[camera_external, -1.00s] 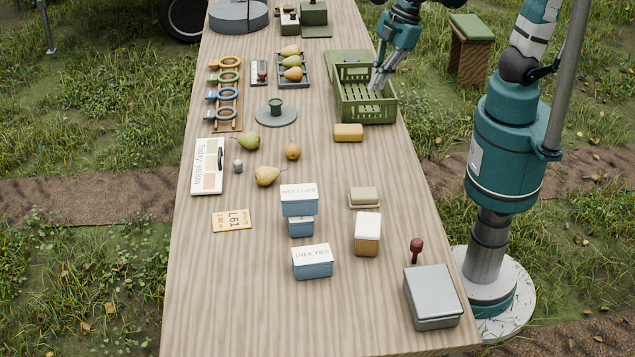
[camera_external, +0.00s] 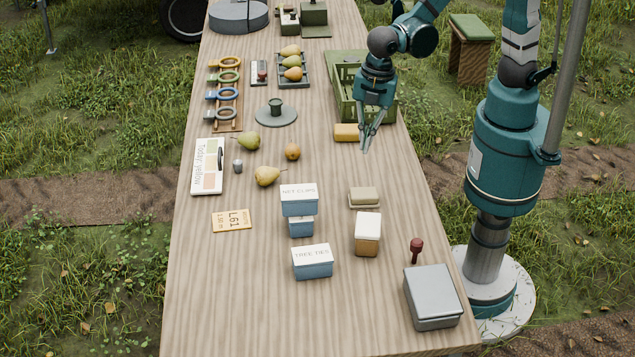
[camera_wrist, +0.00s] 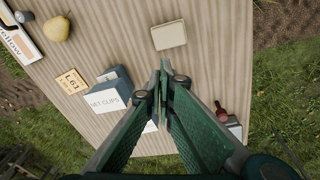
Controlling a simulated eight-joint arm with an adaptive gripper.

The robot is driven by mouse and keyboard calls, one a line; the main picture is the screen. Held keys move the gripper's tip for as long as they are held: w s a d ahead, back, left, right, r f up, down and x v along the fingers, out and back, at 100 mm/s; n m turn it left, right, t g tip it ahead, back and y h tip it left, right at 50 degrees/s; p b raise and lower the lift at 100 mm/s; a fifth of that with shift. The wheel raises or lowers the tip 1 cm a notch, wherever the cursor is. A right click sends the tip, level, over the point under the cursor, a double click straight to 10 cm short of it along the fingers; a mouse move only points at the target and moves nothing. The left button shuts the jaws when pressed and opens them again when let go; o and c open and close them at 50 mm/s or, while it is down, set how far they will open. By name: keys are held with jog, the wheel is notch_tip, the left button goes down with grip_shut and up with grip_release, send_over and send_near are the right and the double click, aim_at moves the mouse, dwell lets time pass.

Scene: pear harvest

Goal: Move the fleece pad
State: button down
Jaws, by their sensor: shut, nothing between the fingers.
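A pale beige, flat block, probably the fleece pad (camera_external: 364,196), lies on the right half of the table. It also shows at the top of the wrist view (camera_wrist: 169,35), with a lighter rim. A yellow-orange block (camera_external: 348,132) lies farther back, in front of the green crate; my gripper partly covers its right end. My gripper (camera_external: 366,150) points down above the table, between the yellow block and the beige pad. Its fingers are shut and empty, and in the wrist view the fingertips (camera_wrist: 163,66) meet below the pad, apart from it.
The green crate (camera_external: 382,112) stands behind my gripper. A white-topped box (camera_external: 367,232), blue tubs (camera_external: 312,264), a dark red-handled tool (camera_external: 416,248) and a grey box (camera_external: 433,296) stand nearer. Pears (camera_external: 267,176) lie to the left. Front-left table is clear.

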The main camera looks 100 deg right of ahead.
aim_at(365, 203)
jog(key=a+f+n+g, duration=0.1)
jog(key=a+f+n, duration=0.2)
jog(key=a+f, duration=0.5)
jog(key=shift+f+n+h+b, duration=0.3)
jog(key=shift+f+n+b, duration=0.15)
jog(key=shift+f, duration=0.15)
jog(key=shift+a+f, duration=0.1)
notch_tip(365, 203, down, 10)
jog(key=shift+r+b, duration=0.1)
jog(key=shift+b, duration=0.7)
jog(key=shift+d, duration=2)
jog(key=d+b, duration=0.3)
jog(key=d, duration=1.7)
jog(key=shift+d, duration=0.25)
